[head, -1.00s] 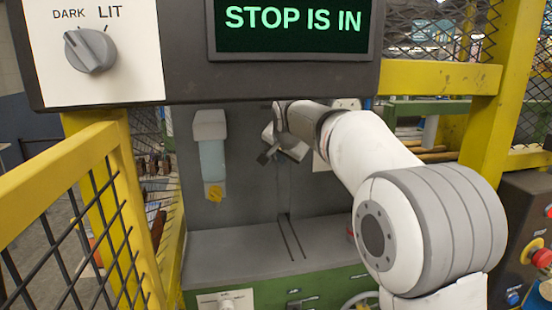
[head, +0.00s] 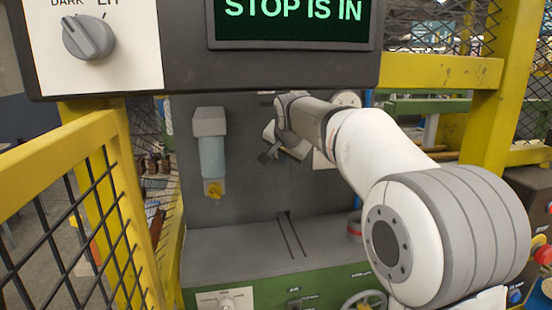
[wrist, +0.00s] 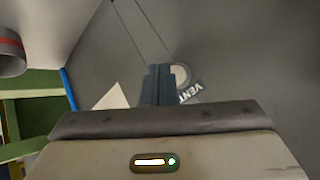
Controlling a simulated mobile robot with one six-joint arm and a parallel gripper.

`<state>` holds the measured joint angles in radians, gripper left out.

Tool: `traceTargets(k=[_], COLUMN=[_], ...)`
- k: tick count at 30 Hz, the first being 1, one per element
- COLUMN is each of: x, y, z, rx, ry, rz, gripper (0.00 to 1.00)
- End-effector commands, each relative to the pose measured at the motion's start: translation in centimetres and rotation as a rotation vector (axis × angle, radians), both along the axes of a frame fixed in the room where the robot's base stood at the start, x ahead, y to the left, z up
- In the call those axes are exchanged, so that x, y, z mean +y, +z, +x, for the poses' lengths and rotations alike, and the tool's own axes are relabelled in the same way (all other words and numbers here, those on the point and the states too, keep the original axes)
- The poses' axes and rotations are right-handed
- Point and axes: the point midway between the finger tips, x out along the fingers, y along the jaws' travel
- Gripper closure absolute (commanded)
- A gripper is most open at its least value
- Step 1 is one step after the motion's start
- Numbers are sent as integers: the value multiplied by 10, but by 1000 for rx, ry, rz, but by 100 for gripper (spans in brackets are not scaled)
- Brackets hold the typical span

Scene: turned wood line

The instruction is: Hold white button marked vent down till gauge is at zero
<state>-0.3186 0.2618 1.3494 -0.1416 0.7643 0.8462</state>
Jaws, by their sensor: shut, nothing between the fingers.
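The white button (wrist: 180,73) shows in the wrist view as a pale round spot on the grey panel. A dark label reading VENT (wrist: 189,92) lies beside it. My gripper (wrist: 161,69) is shut and empty, its fingertips just left of the button and partly overlapping its edge. I cannot tell whether they touch it. In the head view my gripper (head: 270,153) is in front of the grey back panel, and the button is not visible there. A round white dial (head: 346,98), perhaps the gauge, is mostly hidden behind my arm; its needle cannot be read.
A filter bowl with a yellow knob (head: 212,160) hangs on the panel left of my gripper. A sign (head: 293,10) reading STOP IS IN and a DARK/LIT knob (head: 88,37) are above. Yellow mesh guarding (head: 60,165) stands at left. A slotted grey bed (head: 235,248) lies below.

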Motion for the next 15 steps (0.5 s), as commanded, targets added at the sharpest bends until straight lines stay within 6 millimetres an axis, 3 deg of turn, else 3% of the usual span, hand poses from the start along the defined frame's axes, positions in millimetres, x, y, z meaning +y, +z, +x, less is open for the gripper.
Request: traceTargets(k=[8, 15], x=[0, -6], y=[0, -3], z=[-1, -22], rx=[0, -2], ry=[0, 1], rz=[0, 1], gripper=[100, 100])
